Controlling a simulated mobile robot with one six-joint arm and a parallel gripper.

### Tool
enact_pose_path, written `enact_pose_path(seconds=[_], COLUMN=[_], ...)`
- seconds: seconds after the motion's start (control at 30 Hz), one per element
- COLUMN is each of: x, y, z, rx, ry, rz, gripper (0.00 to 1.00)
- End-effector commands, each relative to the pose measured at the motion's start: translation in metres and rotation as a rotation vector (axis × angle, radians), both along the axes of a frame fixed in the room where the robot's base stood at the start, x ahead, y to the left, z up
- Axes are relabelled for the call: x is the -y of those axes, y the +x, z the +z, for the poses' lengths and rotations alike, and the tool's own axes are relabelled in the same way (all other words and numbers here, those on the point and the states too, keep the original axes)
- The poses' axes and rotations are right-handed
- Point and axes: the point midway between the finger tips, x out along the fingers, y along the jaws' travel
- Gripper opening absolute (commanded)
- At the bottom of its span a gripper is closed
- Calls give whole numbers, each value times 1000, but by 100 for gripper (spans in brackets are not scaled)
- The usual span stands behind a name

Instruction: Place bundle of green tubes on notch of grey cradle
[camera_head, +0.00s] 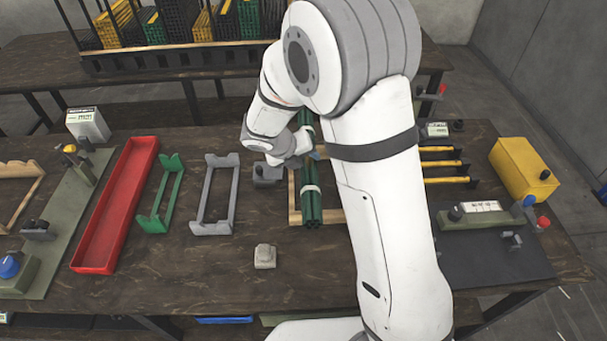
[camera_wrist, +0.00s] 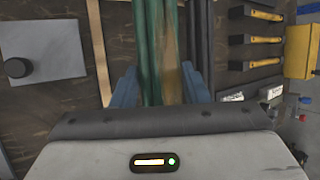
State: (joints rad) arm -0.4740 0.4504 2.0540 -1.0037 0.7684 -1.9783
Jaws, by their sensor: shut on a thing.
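The bundle of green tubes (camera_head: 311,206) is over the wooden frame right of centre in the head view, with a pale band around it. My gripper (camera_wrist: 161,90) is shut on the bundle, a blue finger on each side of the tubes (camera_wrist: 150,40) in the wrist view. I cannot tell whether the bundle still touches the wooden frame. The grey cradle (camera_head: 212,228) stands empty on the table, left of the bundle. My arm hides part of the bundle and most of the gripper in the head view.
The wooden frame (camera_head: 293,190) lies under the bundle. A grey block with a knob (camera_head: 266,173) stands between it and the grey cradle. A green cradle (camera_head: 152,223) and a red tray (camera_head: 112,215) are further left. A small pale block (camera_head: 265,256) sits in front.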

Motion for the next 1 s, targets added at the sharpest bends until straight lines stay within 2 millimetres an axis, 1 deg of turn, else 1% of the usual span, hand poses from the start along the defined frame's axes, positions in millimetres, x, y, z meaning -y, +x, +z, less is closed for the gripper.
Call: enact_pose_path(seconds=[0.13,0.27,0.4,0.5,0.77,0.8,1.0], x=[0,0,-1,-1,-1,-1,-1], y=[0,0,0,0,0,0,0], z=[-12,-33,-46,-50,-52,-52,-52], rx=[0,-2,0,2,2,2,1], ry=[0,-1,-1,1,1,1,1], rz=[1,1,2,2,2,1,2], gripper=[0,0,0,0,0,43,60])
